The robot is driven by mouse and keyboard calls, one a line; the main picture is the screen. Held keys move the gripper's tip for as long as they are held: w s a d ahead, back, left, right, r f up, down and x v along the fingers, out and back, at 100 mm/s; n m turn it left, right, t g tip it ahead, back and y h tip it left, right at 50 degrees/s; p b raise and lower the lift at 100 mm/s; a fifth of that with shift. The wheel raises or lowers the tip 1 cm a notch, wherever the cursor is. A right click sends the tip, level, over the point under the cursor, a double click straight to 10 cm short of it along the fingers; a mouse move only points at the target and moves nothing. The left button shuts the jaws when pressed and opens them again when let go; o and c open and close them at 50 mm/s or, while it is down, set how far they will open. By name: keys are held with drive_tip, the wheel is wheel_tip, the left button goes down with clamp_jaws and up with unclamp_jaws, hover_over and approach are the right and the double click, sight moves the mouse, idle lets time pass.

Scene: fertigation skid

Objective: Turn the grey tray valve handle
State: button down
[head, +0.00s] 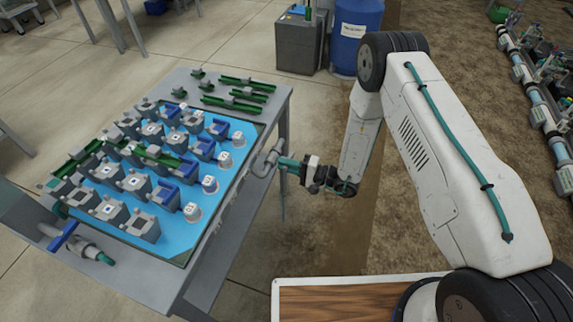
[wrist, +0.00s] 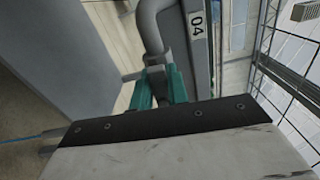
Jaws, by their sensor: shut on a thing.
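The grey tray valve is a bent grey pipe (head: 265,158) on the right side of the tray table. In the wrist view the curved grey pipe (wrist: 152,30) comes down toward my fingers. My gripper (head: 285,163) is beside the table's right edge, with its teal fingers reaching left to the valve. In the wrist view my gripper (wrist: 159,84) is shut on the grey handle (wrist: 157,77) between the two teal fingers. Most of the handle is hidden by the fingers and the dark gripper body.
The table (head: 262,95) bears a blue tray (head: 178,232) with several grey and blue blocks. Another grey pipe fitting (head: 85,246) sits at the table's near left. A blue barrel (head: 356,35) and a grey cabinet (head: 300,42) stand behind.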

idle(0.3)
drive_tip(key=c, duration=1.4)
unclamp_jaws()
drive_tip(key=shift+o, duration=0.2)
drive_tip(key=v, duration=0.7)
drive_tip(key=shift+s+d, duration=0.15)
drive_tip(key=shift+d, duration=0.2)
